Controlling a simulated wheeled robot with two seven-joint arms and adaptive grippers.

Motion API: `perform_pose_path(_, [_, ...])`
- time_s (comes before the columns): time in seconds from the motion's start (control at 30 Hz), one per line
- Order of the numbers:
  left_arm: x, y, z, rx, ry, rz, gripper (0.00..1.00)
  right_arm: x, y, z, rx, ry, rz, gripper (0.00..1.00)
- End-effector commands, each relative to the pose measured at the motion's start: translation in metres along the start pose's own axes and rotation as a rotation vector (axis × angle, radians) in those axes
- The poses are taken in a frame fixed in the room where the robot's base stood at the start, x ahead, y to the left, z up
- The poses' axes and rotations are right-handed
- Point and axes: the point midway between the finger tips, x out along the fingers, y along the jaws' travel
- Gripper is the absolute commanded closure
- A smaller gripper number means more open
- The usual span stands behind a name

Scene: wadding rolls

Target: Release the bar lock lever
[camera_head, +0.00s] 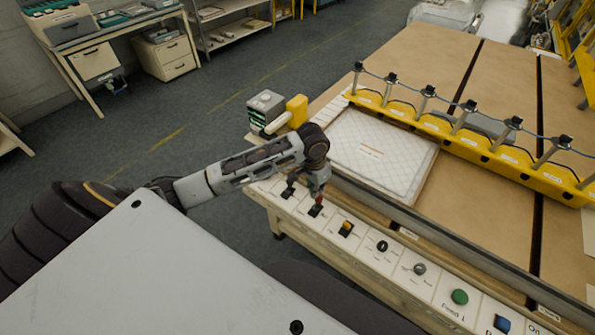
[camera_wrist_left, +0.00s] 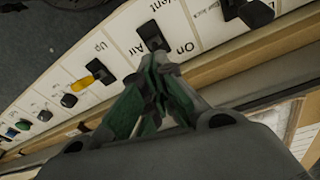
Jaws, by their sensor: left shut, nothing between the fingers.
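My left gripper (camera_head: 317,198) is shut and empty, with its fingertips low over the white control panel. It also shows in the left wrist view (camera_wrist_left: 160,66), with its tips at or just beside a black switch (camera_wrist_left: 152,36) by the labels "On" and "Air"; I cannot tell whether they touch. That switch shows in the head view (camera_head: 315,211). Another black lever (camera_head: 288,191) stands to its left, and a yellow lever (camera_head: 346,228) to its right. No readable label tells which one is the bar lock lever. My right gripper is not in view.
The panel continues right with a black knob (camera_head: 382,246), a grey knob (camera_head: 420,268), a green button (camera_head: 460,297) and a blue button (camera_head: 502,323). Behind it lie a white quilted pad (camera_head: 375,150) and a yellow bar (camera_head: 500,160) with several upright posts.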

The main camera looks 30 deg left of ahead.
Motion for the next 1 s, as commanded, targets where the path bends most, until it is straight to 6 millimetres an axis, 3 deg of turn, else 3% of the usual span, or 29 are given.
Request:
perform_pose_path(0.7, [-0.053, -0.102, -0.023, -0.192, -0.088, -0.059, 1.00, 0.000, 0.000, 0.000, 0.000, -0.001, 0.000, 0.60])
perform_pose_path(1.0, [-0.065, -0.120, -0.025, -0.238, -0.100, -0.064, 1.00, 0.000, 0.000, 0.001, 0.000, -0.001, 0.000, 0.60])
